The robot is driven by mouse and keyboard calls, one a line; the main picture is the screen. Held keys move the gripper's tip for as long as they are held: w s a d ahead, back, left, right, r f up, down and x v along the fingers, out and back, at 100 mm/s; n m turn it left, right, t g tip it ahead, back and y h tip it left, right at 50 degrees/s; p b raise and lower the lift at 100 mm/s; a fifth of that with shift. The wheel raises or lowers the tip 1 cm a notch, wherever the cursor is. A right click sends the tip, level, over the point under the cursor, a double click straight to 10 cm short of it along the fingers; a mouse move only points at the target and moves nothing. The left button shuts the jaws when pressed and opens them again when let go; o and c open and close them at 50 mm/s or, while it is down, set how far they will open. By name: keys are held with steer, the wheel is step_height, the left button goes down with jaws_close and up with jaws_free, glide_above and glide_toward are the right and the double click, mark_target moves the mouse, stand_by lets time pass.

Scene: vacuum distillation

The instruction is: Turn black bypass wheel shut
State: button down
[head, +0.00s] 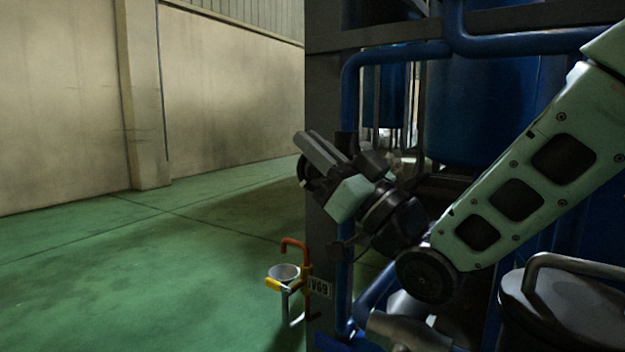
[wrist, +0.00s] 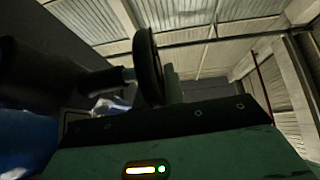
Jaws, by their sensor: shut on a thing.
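The black bypass wheel (wrist: 148,62) shows nearly edge-on in the wrist view, upright, with a short stem on its left running to a dark pipe. In the head view a dark curved rim (head: 302,170) beside my fingers appears to be the same wheel, mostly hidden. My gripper (head: 318,150) is at the wheel, its grey fingers pointing up and left. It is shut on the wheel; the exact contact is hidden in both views. The wheel's turn angle cannot be told.
A blue pipe (head: 348,95) and a dark steel post (head: 322,90) stand close by my gripper. The green floor (head: 150,270) on the left is clear.

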steer(key=shift+s+d+y+b, duration=0.1)
steer(key=shift+y+b, duration=0.2)
steer(key=shift+b, duration=0.3)
steer(key=c, duration=1.5)
jaws_free()
step_height(320, 180, up, 10)
steer(key=p, duration=0.6)
